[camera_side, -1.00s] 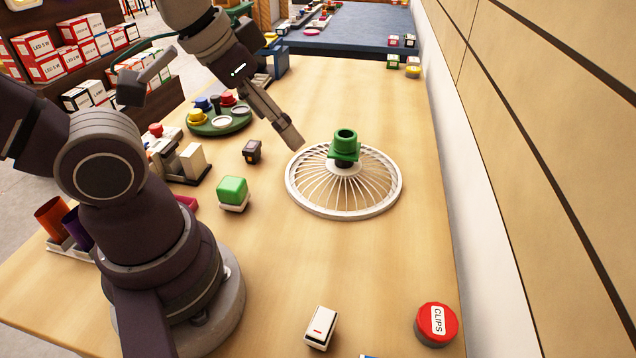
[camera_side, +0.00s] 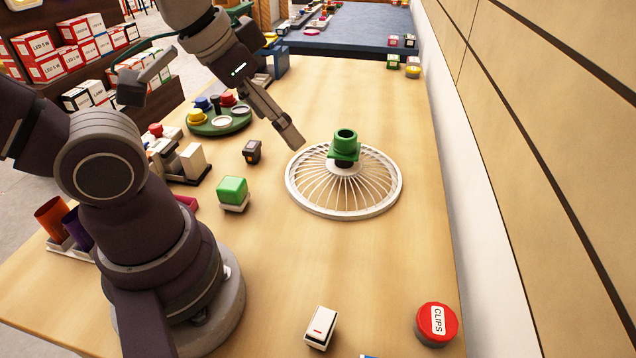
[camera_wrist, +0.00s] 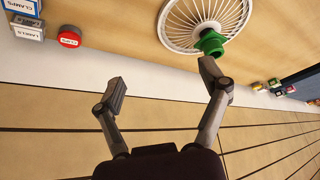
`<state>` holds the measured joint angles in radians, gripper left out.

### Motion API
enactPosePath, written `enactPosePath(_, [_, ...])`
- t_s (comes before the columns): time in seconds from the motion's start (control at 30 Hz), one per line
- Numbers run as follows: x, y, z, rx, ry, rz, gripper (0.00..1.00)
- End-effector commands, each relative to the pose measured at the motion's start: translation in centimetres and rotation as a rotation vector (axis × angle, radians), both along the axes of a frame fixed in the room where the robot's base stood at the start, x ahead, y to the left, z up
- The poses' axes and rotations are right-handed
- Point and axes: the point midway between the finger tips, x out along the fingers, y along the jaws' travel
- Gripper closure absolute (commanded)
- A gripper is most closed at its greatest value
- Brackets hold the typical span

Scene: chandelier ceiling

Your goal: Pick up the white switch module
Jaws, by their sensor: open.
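A small white block with a red mark on top (camera_side: 320,328), which looks like the white switch module, lies on the near part of the wooden table in the side view. I do not see it in the wrist view. My gripper (camera_side: 292,138) is high above the table, near the left edge of the white ribbed ring and far from the white block. In the wrist view my gripper (camera_wrist: 164,84) has its two fingers wide apart, with nothing between them.
The white ribbed ring (camera_side: 300,200) with a green socket (camera_side: 345,145) stands mid-table. A red CLIPS tin (camera_side: 437,324) is right of the white block. A green-topped block (camera_side: 233,192) and a dark block (camera_side: 252,152) lie left. A wall runs along the right. Table between ring and white block is clear.

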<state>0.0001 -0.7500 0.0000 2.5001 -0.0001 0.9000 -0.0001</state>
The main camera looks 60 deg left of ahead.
Motion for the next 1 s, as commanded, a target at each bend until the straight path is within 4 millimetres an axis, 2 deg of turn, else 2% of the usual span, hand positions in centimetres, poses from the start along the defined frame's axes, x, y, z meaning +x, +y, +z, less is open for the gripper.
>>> enactPosePath(0.33, [0.0, 0.0, 0.0, 0.000, 0.002, -0.002, 0.20])
enactPosePath(0.47, [0.7, -1.3, -0.1, 0.010, 0.081, -0.088, 0.20])
enactPosePath(0.6, [2.2, -5.2, -1.0, 0.064, 0.285, -0.313, 0.20])
enactPosePath(0.73, [2.7, -10.0, -3.4, 0.163, 0.491, -0.541, 0.20])
enactPosePath(0.8, [2.3, -12.5, -5.2, 0.230, 0.594, -0.654, 0.20])
enactPosePath(0.9, [1.2, -15.3, -7.6, 0.323, 0.709, -0.781, 0.20])
enactPosePath(1.0, [0.0, -16.9, -9.4, 0.390, 0.779, -0.860, 0.20])
